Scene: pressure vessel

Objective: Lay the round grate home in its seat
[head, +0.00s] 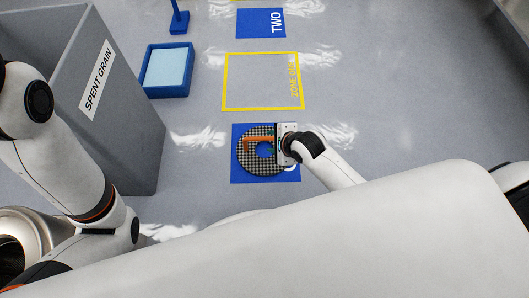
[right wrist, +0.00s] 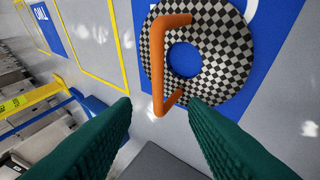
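The round grate (head: 246,164) is a black-and-white checkered disc with a centre hole and an orange handle (head: 258,139). It lies flat on a blue floor mat (head: 236,179). In the right wrist view the grate (right wrist: 222,68) is ahead of the fingers, and the handle (right wrist: 157,70) stands up from it. My right gripper (right wrist: 160,104) is open, its green fingers apart, with the handle's near end around the gap between the tips. I cannot tell whether they touch. My left arm shows at the left, but its gripper is out of view. No seat is clearly visible.
A tall grey bin (head: 130,130) marked SPENT GRAIN stands at the left. A blue tray (head: 168,91) lies beyond it. A yellow floor outline (head: 262,108) and a blue mat marked TWO (head: 258,24) lie farther ahead. Round shiny metal (head: 38,228) shows at lower left. Floor on the right is clear.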

